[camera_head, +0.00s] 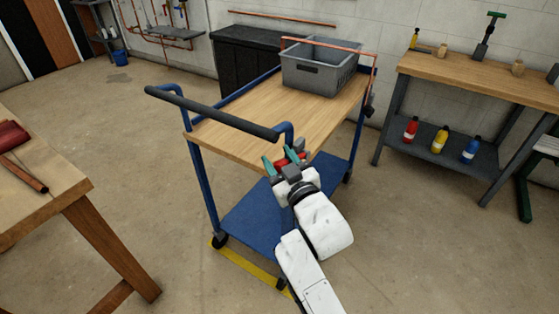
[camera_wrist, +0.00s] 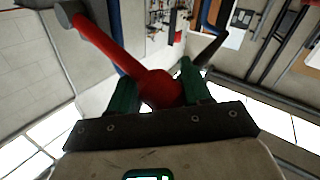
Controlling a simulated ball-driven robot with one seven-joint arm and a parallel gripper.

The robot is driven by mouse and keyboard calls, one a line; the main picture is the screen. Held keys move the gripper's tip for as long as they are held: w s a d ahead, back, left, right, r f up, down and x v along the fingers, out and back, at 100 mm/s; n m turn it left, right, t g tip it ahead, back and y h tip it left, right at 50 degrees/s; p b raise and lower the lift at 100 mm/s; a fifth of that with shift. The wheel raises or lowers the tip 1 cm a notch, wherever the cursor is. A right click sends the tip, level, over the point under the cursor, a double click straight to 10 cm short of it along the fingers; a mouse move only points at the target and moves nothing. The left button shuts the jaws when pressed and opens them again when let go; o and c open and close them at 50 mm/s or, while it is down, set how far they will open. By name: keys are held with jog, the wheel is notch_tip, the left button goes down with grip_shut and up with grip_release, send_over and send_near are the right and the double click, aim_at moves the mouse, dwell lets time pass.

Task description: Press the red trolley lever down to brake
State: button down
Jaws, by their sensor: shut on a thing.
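The red trolley lever (camera_wrist: 102,45) runs from the upper left of the wrist view down to a rounded red part between the green fingers of my gripper (camera_wrist: 160,92). A grey knob caps its far end. In the head view my gripper (camera_head: 283,161) is at the trolley's near right corner, by the blue handle post, and only a little red of the lever shows between the fingers. The fingers are shut on the lever. The trolley (camera_head: 240,130) has a wooden top, a blue frame, a dark push handle and a blue lower shelf. The lever's exact angle is hard to tell.
A wooden table (camera_head: 50,205) stands at left. A workbench (camera_head: 480,80) with bottles below stands at right. Open floor (camera_head: 400,240) lies right of my arm. Yellow tape marks the floor under the trolley.

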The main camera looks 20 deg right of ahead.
notch_tip(320, 180, down, 10)
jog(key=n+t+y+b, duration=0.4)
jog(key=n+b, duration=0.6)
jog(key=b, duration=0.3)
jog(key=shift+f, duration=0.2)
jog(key=shift+n, duration=0.3)
jog(key=c, duration=0.8)
grip_release()
jog(key=shift+f, duration=0.1)
jog(key=shift+o, duration=1.1)
jog(key=shift+d, duration=0.15)
jog(key=shift+s, duration=0.1)
